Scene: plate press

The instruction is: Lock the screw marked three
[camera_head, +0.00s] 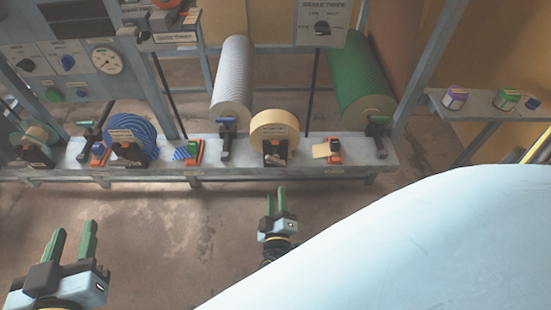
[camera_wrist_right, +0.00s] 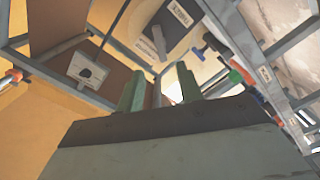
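I cannot make out which part is the screw marked three; the small labels are too blurred to read. A white panel with a black knob (camera_head: 322,28) hangs at the top of the head view, its heading seeming to end in "THREE". My left gripper (camera_head: 73,240) is open and empty at the lower left, away from the bench. My right gripper (camera_head: 276,200) is open and empty in front of the bench; its parted fingers (camera_wrist_right: 160,88) show in the right wrist view.
The long grey bench (camera_head: 345,168) holds a blue roll (camera_head: 140,130), a cream roll (camera_head: 274,130) and orange-black holders. Grey (camera_head: 232,80) and green (camera_head: 355,75) rolls lie behind. A gauge panel (camera_head: 107,60) is upper left. A pale blue surface (camera_head: 420,250) fills the lower right. Floor before the bench is clear.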

